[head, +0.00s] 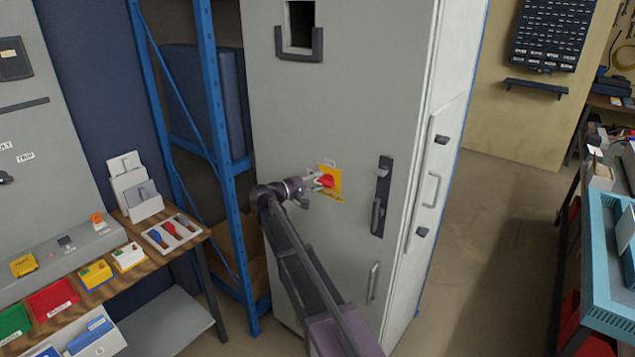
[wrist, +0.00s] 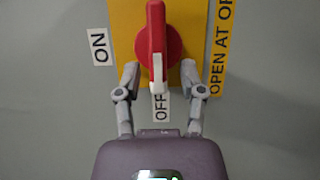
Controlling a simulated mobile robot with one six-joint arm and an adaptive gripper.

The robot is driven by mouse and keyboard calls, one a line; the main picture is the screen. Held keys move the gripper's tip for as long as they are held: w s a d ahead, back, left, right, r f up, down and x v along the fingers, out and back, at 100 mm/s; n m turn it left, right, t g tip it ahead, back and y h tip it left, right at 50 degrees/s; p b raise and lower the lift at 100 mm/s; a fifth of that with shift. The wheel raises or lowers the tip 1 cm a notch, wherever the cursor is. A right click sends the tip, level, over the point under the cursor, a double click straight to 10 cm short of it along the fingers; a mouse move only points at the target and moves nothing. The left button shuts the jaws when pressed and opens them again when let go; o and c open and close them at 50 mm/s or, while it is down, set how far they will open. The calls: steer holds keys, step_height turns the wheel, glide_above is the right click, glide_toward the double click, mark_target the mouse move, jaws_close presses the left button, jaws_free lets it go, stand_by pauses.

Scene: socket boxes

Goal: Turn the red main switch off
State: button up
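The red main switch (head: 327,181) sits on a yellow plate (head: 337,175) on the grey cabinet door. In the wrist view the red handle (wrist: 156,38) lies along the picture's vertical, and its pale stripe points down at the OFF label (wrist: 159,106). The ON label (wrist: 99,47) is left of the plate there; in the head view it is above the plate. My gripper (wrist: 159,72) is open, with one finger either side of the handle's OFF end and visible gaps between. In the head view my gripper (head: 316,180) is at the switch's left, hiding the OFF label.
A black door handle (head: 381,197) stands right of the switch on the grey cabinet (head: 345,95). A blue rack (head: 212,100) and a wooden bench (head: 200,233) with small bins are at left. Open floor (head: 490,220) lies right of the cabinet.

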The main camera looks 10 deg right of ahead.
stand_by(0.3)
steer(key=v, duration=1.2)
steer(key=shift+d, duration=0.1)
steer(key=s+d+f+m+g+y, duration=0.2)
steer(key=s+d+f+g+y, duration=0.35)
steer(key=s+d+f, duration=0.7)
steer(key=s+f+m+y, duration=0.1)
steer(key=s+f+y, duration=0.2)
steer(key=s, duration=0.6)
steer(key=s+d+f+m+y, duration=0.1)
steer(key=s+f+y, duration=0.2)
steer(key=s+y, duration=0.5)
steer(key=shift+s+g, duration=0.45)
steer(key=shift+s, duration=0.05)
